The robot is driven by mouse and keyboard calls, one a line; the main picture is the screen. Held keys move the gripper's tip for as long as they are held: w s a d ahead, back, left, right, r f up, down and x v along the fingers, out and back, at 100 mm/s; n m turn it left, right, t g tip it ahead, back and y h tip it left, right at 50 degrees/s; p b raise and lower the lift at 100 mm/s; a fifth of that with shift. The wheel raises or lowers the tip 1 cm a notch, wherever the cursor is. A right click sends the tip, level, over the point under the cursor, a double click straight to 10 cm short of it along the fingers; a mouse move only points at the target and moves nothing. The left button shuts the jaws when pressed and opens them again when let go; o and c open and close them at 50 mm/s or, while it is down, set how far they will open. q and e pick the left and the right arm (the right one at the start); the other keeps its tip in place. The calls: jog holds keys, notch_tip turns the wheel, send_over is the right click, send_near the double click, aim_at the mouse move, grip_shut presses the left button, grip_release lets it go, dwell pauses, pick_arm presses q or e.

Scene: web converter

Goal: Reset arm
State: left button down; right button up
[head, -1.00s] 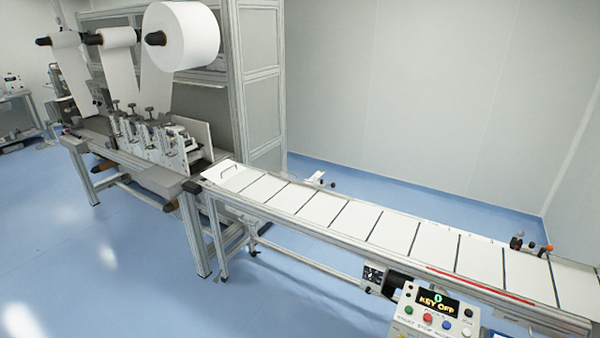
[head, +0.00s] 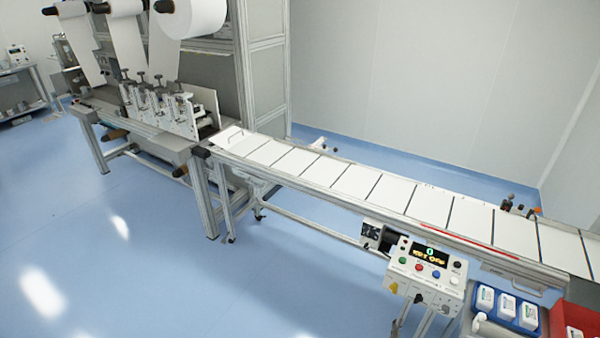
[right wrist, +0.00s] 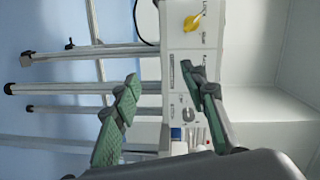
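My right gripper (right wrist: 160,112) shows in the right wrist view with its two green-padded fingers apart and nothing between them. Behind it is the white control box (right wrist: 190,50) with a yellow knob (right wrist: 194,22). In the head view the control box (head: 428,270) stands at the near side of the conveyor, with a lit display and coloured buttons. I cannot clearly make out the right gripper's fingers in the head view. My left gripper is in neither current view.
The conveyor (head: 345,178) with white panels runs from the converter machine (head: 165,105) to the right edge. A blue tray (head: 512,335) with white bottles and a red bin (head: 572,312) sit at the lower right. Blue floor (head: 150,260) is open at the left.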

jog(key=s+a+f+n+g+y, duration=0.3)
jog(key=s+f+n, duration=0.4)
jog(key=s+f, duration=0.45)
jog(key=s+a+f+n+g+y, duration=0.2)
jog(key=s+f+n+g+y, duration=0.3)
jog(key=s+f, duration=0.65)
jog(key=s+d+f+n+g, duration=0.1)
jog(key=s+f+n+g, duration=0.2)
jog(key=s, duration=1.4)
jog(key=s+d+f+n+g+h, duration=0.1)
jog(key=s+f+n, duration=0.6)
jog(key=s, duration=1)
notch_tip(320, 180, down, 4)
jog(key=d+g, duration=0.1)
jog(key=g, duration=0.1)
jog(key=shift+s+d+g, duration=0.15)
jog(key=shift+g, duration=0.25)
jog(key=shift+r, duration=0.1)
